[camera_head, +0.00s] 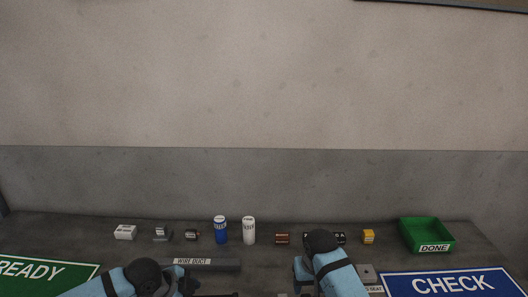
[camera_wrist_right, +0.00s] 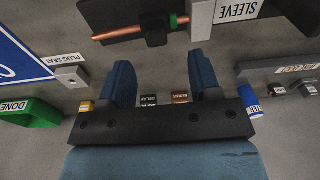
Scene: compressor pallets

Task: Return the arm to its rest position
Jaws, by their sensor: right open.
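My right arm (camera_head: 335,270) reaches over the front of the bench in the head view, its blue links bent near the middle right. In the right wrist view my right gripper (camera_wrist_right: 163,72) has its two blue fingers wide apart, with nothing held between them. In the head view its fingers are mostly hidden at the bottom edge. My left arm (camera_head: 125,282) comes in from the lower left. Its dark end (camera_head: 186,285) is near the bottom edge, and its jaws cannot be made out.
A copper rod (camera_wrist_right: 128,33) in a black holder lies beyond the fingers, beside a grey SLEEVE block (camera_wrist_right: 202,18). The bench's back row holds a blue can (camera_head: 220,230), a white can (camera_head: 248,231), small parts and a green DONE bin (camera_head: 405,240). A WIRE DUCT bar (camera_head: 225,265) lies in front.

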